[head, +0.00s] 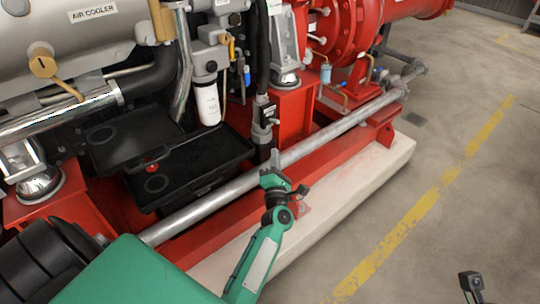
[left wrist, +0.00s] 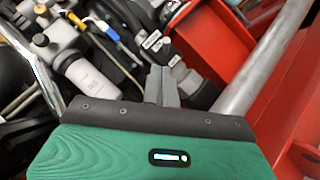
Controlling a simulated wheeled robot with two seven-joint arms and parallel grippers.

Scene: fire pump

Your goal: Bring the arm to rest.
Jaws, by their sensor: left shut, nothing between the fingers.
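My left arm (head: 258,248), green with a pale panel, reaches up from the bottom of the head view. My left gripper (head: 277,160) is at its end, over the long grey pipe and the red base frame of the pump. Its grey fingers are together and empty; they also show in the left wrist view (left wrist: 161,86). In that view they point towards hoses and fittings beside a white filter canister (left wrist: 90,82). I cannot tell how far the fingertips are from the pipe or fittings.
The grey pipe (head: 335,128) runs along the red frame (head: 350,145) on a pale plinth (head: 375,170). A black tray (head: 205,160) lies left of the gripper. The floor (head: 420,240) with a yellow line is otherwise clear.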

